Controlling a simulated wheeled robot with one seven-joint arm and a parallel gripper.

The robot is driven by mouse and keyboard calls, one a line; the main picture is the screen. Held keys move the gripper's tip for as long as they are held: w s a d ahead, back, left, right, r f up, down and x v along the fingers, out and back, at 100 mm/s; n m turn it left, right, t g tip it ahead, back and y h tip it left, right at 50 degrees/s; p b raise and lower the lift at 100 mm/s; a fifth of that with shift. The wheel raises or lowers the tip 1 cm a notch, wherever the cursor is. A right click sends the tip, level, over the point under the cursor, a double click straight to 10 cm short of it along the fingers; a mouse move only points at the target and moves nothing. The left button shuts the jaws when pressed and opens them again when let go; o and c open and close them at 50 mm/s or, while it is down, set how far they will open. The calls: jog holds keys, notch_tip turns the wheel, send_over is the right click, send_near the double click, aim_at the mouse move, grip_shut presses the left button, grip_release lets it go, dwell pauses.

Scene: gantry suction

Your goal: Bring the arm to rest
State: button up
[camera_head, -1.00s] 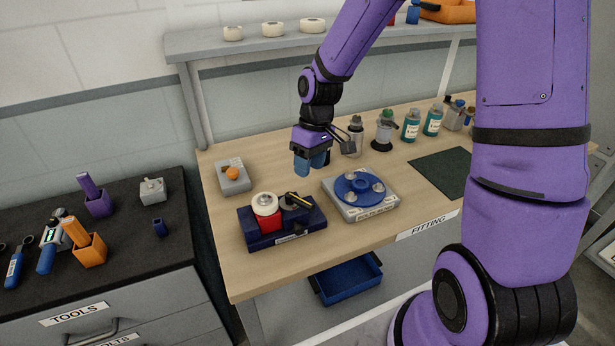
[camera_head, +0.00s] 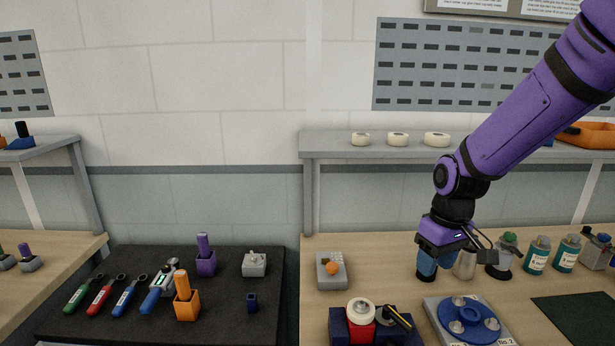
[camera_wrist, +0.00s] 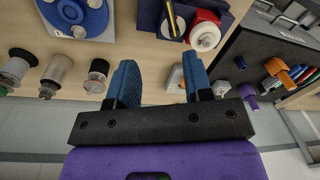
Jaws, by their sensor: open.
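My gripper (camera_head: 427,265) hangs from the purple arm above the wooden fitting bench, pointing down. In the wrist view its two blue fingers (camera_wrist: 165,85) stand well apart with nothing between them, so it is open and empty. In the head view it is left of a metal cylinder and above and behind a grey base with a blue disc (camera_head: 468,318). The disc and base also show at the upper left of the wrist view (camera_wrist: 80,15).
A dark tray (camera_head: 340,327) with a white roll and a grey block (camera_head: 328,272) with an orange ball stand on the bench. Teal bottles (camera_head: 538,256) are at right. A shelf (camera_head: 330,151) runs behind. Left, a black tool top (camera_head: 225,310) holds several tools.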

jog(key=s+d+r+m+t, duration=0.2)
jog(key=s+r, duration=0.6)
jog(key=s, duration=0.2)
jog(key=s+d+r+m+t, duration=0.2)
jog(key=s+r+t, duration=0.1)
jog(key=s+r, duration=0.6)
jog(key=shift+s+d+r+m+h, duration=0.2)
jog(key=shift+s+m+h, duration=0.1)
jog(key=shift+s+h, duration=0.1)
